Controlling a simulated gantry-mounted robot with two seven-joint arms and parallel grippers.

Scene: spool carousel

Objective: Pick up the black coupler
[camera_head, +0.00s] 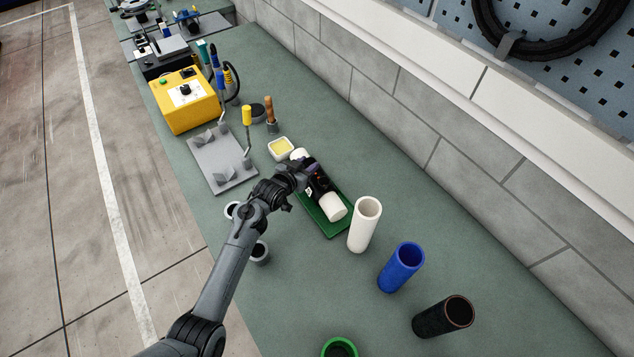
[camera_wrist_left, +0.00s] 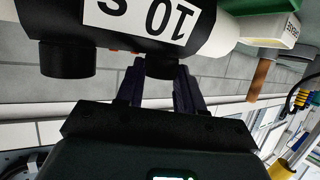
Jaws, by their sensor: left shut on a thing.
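The black coupler (camera_head: 319,183) is at the green tray (camera_head: 335,228), with a white pipe piece (camera_head: 333,206) at its near end and another white end (camera_head: 299,155) at its far end. My left gripper (camera_head: 308,175) reaches it from the left and is shut on it. In the left wrist view the black coupler (camera_wrist_left: 68,30) fills the top, with a white label and two short black stubs. The left gripper's fingers (camera_wrist_left: 160,80) are at the right stub. I cannot tell whether the coupler is clear of the tray. My right gripper is not in view.
Upright white (camera_head: 361,228), blue (camera_head: 401,268) and black (camera_head: 443,316) tubes stand to the right. A green ring (camera_head: 339,347) is at the bottom edge. A grey fixture plate (camera_head: 215,160) and a yellow box (camera_head: 185,100) lie farther back. A block wall borders the bench's right side.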

